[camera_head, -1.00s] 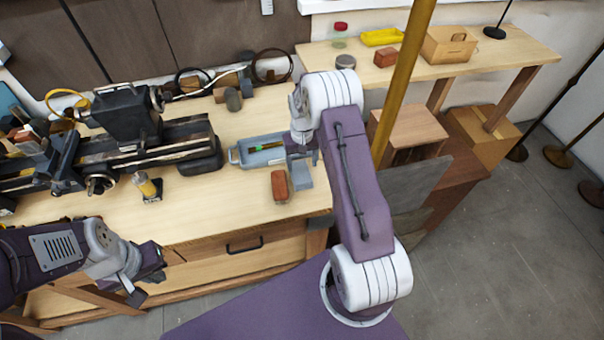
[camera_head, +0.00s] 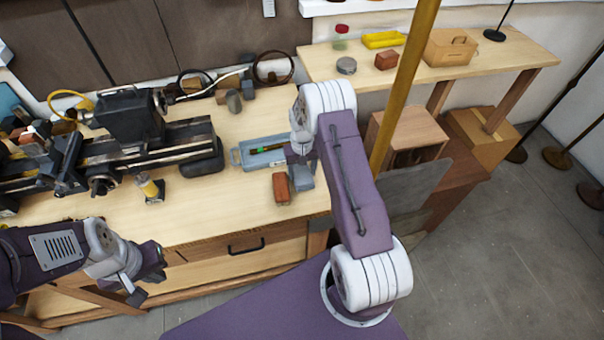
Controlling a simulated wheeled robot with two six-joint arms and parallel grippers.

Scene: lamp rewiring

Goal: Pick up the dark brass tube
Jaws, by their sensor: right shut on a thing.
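A thin dark piece with a green band (camera_head: 267,149), which looks like the dark brass tube, lies in a blue-grey tray (camera_head: 236,159) on the workbench. Its right end runs behind my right wrist. My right gripper (camera_head: 300,172) points down at the tray's right end and is shut. Its grip is mostly hidden by the wrist, so the contact with the tube does not show clearly. My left gripper (camera_head: 148,285) is open and empty in front of the bench's front edge, far from the tray.
A red-brown block (camera_head: 281,189) stands close to my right gripper. A lathe (camera_head: 130,120) fills the bench's left side, with a yellow-topped bottle (camera_head: 150,188) before it. A tall brass pole (camera_head: 405,90) rises right of my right arm. The front middle of the bench is clear.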

